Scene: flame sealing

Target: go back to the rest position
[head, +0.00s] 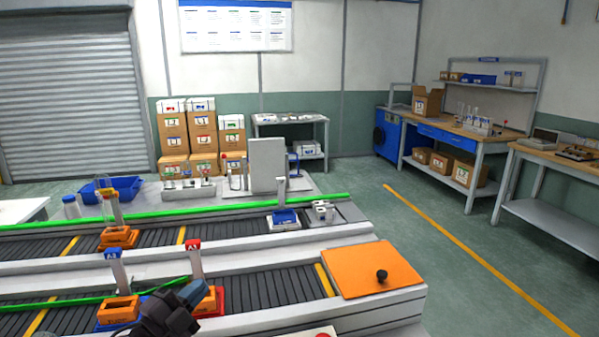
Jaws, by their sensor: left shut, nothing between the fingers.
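My left gripper (192,292) is dark with a blue-grey tip and shows at the bottom of the head view, low over the near conveyor (261,290). It is shut and empty. My right gripper is not in view.
A far conveyor (55,246) carries another orange holder (118,237) with a clear tube standing in it. Green rails (300,202) run along the conveyors. An orange panel with a black knob (372,270) lies at the right end. Open floor (430,270) lies beyond it.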

